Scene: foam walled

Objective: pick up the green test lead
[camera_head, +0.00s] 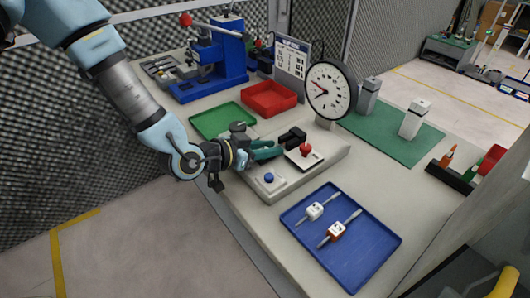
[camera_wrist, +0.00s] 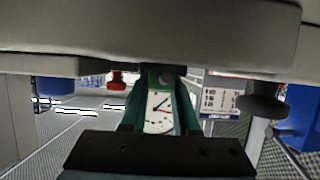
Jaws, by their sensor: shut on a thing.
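My gripper (camera_head: 267,149) is over the grey fixture at the middle of the bench, with its teal fingers pointing right toward a black block. In the wrist view the two fingers of my gripper (camera_wrist: 164,84) run forward and close in on a small green piece (camera_wrist: 165,77) with a pale round spot, held between the tips. I take this piece for the green test lead; its shape is mostly hidden by the fingers. In the head view I cannot tell it apart from the fingers.
The grey fixture (camera_head: 316,172) carries a black block (camera_head: 292,138), a red knob (camera_head: 305,150) and a blue button (camera_head: 268,178). A round dial (camera_head: 330,91) stands behind. A blue tray (camera_head: 372,252) is in front, a green tray (camera_head: 222,119) and red bin (camera_head: 269,98) behind.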

